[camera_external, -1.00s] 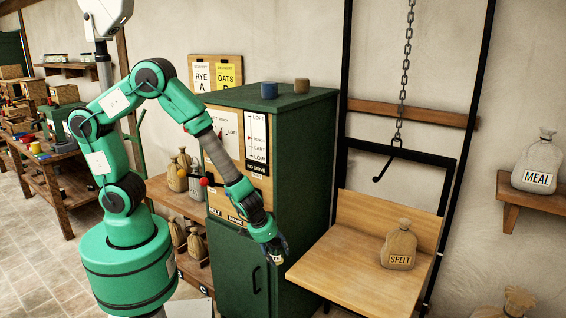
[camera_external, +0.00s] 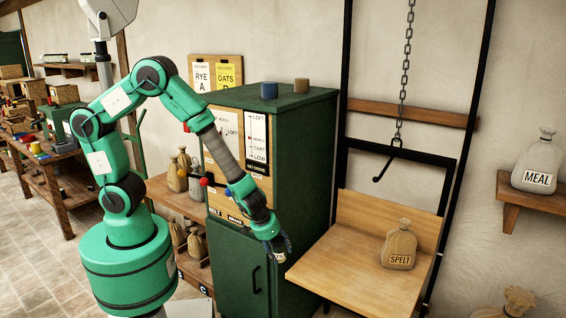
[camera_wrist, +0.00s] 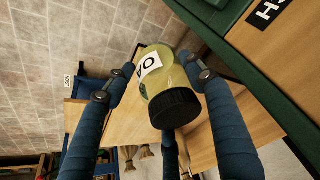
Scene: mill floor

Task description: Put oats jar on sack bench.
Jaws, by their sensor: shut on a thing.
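The oats jar (camera_wrist: 158,75) has a yellow-green body, a black lid and a white label with only part of its lettering showing. In the wrist view it sits between the dark blue fingers of my gripper (camera_wrist: 165,88), which is shut on it, with the jar tilted. In the external view my gripper (camera_external: 277,246) hangs in front of the green cabinet, left of the hoist platform; the jar is hard to make out there. A wooden bench with several sacks (camera_external: 162,191), likely the sack bench, stands left of the cabinet, partly hidden by my arm.
The green cabinet (camera_external: 315,170) carries a blue cup (camera_external: 269,90) and a brown cup (camera_external: 301,86). The wooden platform (camera_external: 350,268) holds a SPELT sack (camera_external: 399,248), with bare wood at its front left. A chain hook (camera_external: 387,162) hangs above.

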